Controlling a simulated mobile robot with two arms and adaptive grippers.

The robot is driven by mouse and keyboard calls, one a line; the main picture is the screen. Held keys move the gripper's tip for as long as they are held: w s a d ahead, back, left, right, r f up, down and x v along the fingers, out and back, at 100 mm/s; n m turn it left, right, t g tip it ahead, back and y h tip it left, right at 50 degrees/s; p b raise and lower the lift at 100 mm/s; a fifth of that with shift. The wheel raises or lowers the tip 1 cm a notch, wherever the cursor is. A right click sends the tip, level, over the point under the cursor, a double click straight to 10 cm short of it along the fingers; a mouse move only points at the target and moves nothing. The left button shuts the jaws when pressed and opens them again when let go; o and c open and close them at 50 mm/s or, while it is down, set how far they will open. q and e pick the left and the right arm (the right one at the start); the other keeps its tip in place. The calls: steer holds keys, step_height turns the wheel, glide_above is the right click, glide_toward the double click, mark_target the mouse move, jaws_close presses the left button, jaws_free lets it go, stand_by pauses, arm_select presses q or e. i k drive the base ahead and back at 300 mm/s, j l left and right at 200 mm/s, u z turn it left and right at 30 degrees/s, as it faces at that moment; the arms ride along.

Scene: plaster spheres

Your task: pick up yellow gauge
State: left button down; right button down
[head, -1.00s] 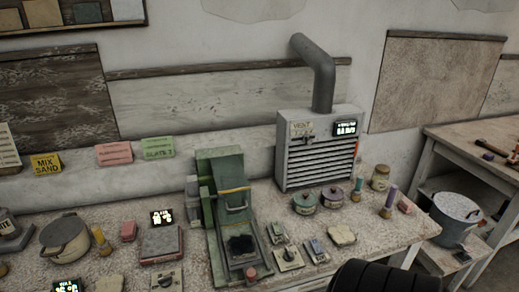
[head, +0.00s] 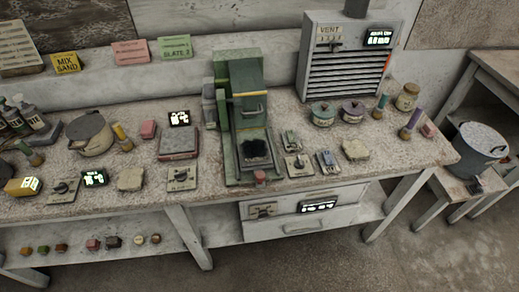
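A yellow block-shaped device with a small lit white display, which looks like the yellow gauge (head: 20,188), sits at the front left of the workbench (head: 310,181). It is near the left edge of the head view, and its display is too small to read. A yellow upright cylinder (head: 119,131) on a small base stands farther back, right of the grey lidded pot. Neither of my grippers is in the head view.
A grey lidded pot (head: 90,134), a green press (head: 240,100) and a grey vent box (head: 350,63) stand on the bench. Small switch boxes and displays crowd its front. A lower shelf (head: 120,240) holds several small pieces. Floor is clear at the lower right.

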mark_target(24, 187)
steer(key=u, duration=1.8)
